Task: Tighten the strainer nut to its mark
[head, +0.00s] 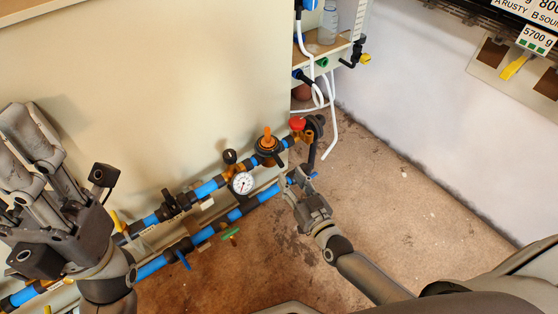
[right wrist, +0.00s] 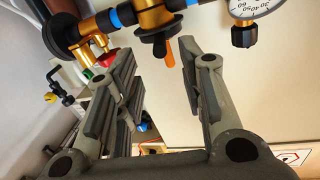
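The strainer nut cannot be told for certain among the brass and black fittings of the blue pipework (head: 205,190). A black round fitting with an orange handle (head: 267,138) sits on the upper pipe, and this handle (right wrist: 172,52) also shows in the right wrist view, beyond the finger gap. My right gripper (head: 294,177) is open and empty, near the pipes' right end; its two fingers (right wrist: 157,82) stand well apart in the right wrist view. My left gripper (head: 32,122) is at the far left of the head view, over the pipes' left part; its finger gap is unclear.
A dial gauge (head: 242,183), a red knob (head: 297,123) and a green handle (head: 230,233) are close by on the pipework. White hoses (head: 328,115) hang below a shelf with a bottle (head: 328,25). The brown floor (head: 420,200) at right is open.

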